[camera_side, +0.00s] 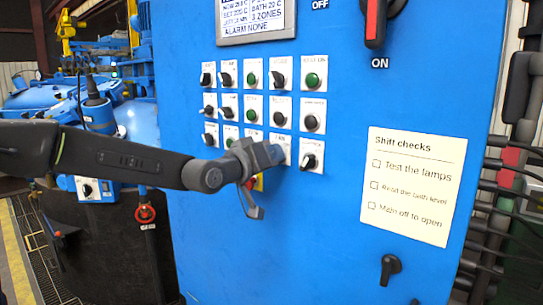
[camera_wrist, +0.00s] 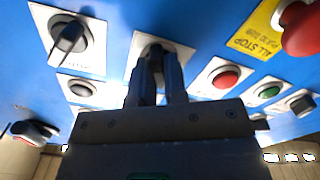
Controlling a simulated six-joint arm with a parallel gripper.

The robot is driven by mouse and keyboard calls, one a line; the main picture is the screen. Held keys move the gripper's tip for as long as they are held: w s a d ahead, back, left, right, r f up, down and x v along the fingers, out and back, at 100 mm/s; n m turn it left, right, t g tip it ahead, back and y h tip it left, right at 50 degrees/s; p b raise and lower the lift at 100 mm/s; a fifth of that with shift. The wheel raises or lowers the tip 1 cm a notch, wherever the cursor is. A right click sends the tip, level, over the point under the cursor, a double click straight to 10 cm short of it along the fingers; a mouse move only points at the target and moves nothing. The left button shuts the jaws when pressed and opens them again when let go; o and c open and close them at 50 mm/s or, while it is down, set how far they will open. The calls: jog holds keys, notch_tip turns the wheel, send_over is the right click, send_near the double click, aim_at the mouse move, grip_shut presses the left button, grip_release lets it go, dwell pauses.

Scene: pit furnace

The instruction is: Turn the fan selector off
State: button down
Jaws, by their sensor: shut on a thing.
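My gripper (camera_side: 277,154) is at the bottom row of the blue cabinet's panel, against the fourth plate from the left. In the wrist view my gripper (camera_wrist: 160,78) has both fingers closed around a dark selector knob (camera_wrist: 154,50) on a white plate, taken here as the fan selector. The fingers hide much of the knob, so its pointing direction is unclear. In the side view the selector's plate (camera_side: 283,140) shows only partly behind my gripper, and its label is too small to read.
Another selector (camera_side: 308,161) stands just to the right of it; a black button (camera_side: 311,122) is above that one. A red button (camera_wrist: 225,78) and green button (camera_wrist: 268,91) are close by. A red stop button (camera_wrist: 303,30) on a yellow plate is near. The main switch (camera_side: 375,22) is higher up.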

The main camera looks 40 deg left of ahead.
jog(key=shift+r, duration=0.1)
dwell(0.3)
jog(key=c, duration=1.2)
grip_release()
jog(key=shift+o, duration=0.2)
jog(key=s, duration=1.4)
jog(key=shift+w, duration=0.1)
jog(key=s+a+f+m+g, duration=0.2)
jog(key=s+f+m+g, duration=0.4)
jog(key=s+f+g, duration=0.6)
jog(key=s+f, duration=0.3)
jog(key=s, duration=0.3)
jog(key=shift+f, duration=0.15)
